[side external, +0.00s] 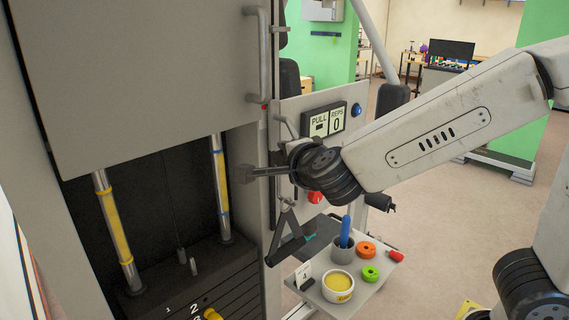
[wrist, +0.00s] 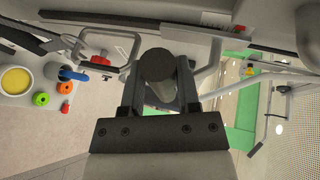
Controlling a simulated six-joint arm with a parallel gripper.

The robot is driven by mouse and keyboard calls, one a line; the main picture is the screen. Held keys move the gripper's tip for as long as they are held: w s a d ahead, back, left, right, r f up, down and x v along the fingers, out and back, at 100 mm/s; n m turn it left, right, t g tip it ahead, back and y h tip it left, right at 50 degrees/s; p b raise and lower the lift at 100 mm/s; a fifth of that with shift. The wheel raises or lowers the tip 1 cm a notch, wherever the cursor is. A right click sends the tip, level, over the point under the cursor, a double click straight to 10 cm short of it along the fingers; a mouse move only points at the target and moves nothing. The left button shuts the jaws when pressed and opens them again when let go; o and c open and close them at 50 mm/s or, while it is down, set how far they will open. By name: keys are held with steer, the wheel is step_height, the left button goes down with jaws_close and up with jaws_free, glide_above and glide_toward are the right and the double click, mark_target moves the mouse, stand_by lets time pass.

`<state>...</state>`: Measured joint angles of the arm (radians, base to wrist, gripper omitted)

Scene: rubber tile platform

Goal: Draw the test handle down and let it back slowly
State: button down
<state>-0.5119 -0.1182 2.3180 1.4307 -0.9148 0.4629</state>
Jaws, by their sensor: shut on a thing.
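The gripper is shut on this handle, whose round end faces the wrist camera. A display panel (side external: 325,122) on the machine reads PULL with a dash and REPS 0.
A triangular handle (side external: 288,236) hangs below my wrist. A small trolley (side external: 346,309) holds a yellow-filled tub (side external: 338,284), a blue-handled item in a grey cup (side external: 343,250), and orange and green rings. The weight stack (side external: 210,280) and guide rods (side external: 115,225) stand left. Open floor lies right.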

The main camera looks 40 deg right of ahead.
steer(key=shift+f, duration=0.15)
step_height(320, 180, down, 10)
stand_by(2.8)
steer(key=shift+r, duration=4.95)
jaws_free()
steer(key=v, duration=0.7)
